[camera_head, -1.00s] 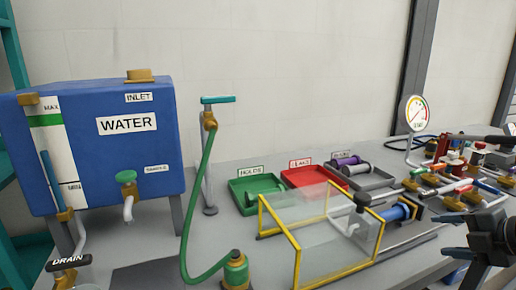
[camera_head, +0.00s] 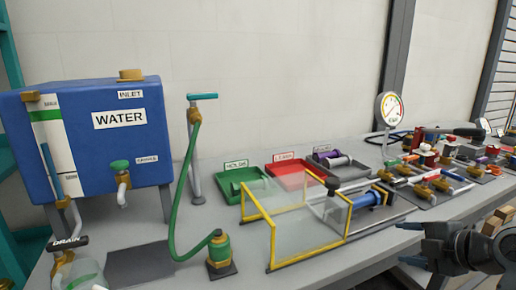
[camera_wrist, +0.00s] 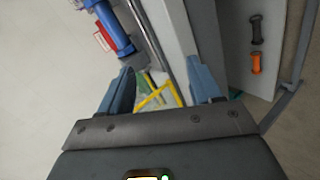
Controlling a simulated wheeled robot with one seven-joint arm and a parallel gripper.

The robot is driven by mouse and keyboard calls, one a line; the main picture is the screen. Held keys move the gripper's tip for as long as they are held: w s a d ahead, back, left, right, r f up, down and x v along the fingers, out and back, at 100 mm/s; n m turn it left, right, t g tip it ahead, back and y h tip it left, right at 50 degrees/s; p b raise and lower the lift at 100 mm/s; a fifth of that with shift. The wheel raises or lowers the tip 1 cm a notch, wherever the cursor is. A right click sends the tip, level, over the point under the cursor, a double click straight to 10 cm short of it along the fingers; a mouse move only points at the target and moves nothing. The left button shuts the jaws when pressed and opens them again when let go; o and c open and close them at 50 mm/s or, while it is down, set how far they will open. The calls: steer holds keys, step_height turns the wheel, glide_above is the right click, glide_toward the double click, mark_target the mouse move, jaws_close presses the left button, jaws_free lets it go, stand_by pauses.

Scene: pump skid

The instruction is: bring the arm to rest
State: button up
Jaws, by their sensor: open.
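My gripper (camera_head: 413,245) is at the lower right of the head view, in front of the bench's front edge. Its two fingers are apart and point left in the picture, with nothing between them. In the wrist view my gripper (camera_wrist: 163,85) also shows spread blue-grey fingers with an empty gap. Beyond the gap lie the yellow frame bars of the guard and, farther up, a blue cylinder (camera_wrist: 105,25). I see no contact between the fingers and anything.
On the grey bench (camera_head: 330,258) stand a blue water tank (camera_head: 100,150), a green hose (camera_head: 180,205), a clear guard with yellow frame (camera_head: 270,245), green (camera_head: 225,185) and red (camera_head: 290,180) trays, a gauge (camera_head: 389,108) and several valves. Brown blocks (camera_head: 497,220) sit beside my arm.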

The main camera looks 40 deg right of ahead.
steer(key=a+f+m, duration=0.1)
steer(key=a, duration=0.1)
steer(key=w+a+f+m, duration=0.1)
steer(key=a, duration=0.1)
steer(key=w+a+f+m, duration=0.1)
steer(key=a, duration=0.1)
steer(key=shift+w+a+f, duration=0.2)
steer(key=shift+w+f, duration=0.05)
steer(key=shift+f, duration=0.05)
steer(key=s+a+f+m+t, duration=0.1)
steer(key=s+a+f+m, duration=0.25)
steer(key=a, duration=0.65)
steer(key=s+a+f+m, duration=0.2)
steer(key=s+a+m, duration=0.25)
steer(key=a, duration=0.55)
steer(key=s+a+r+t+y, duration=0.1)
steer(key=s+a+r, duration=0.2)
steer(key=s, duration=0.3)
steer(key=s+a+r+m+t+y, duration=0.1)
steer(key=s+a+r, duration=0.3)
steer(key=s, duration=0.3)
steer(key=shift+s+m+t+y, duration=0.15)
steer(key=shift+m+t+y, duration=0.15)
steer(key=shift+t+y, duration=0.1)
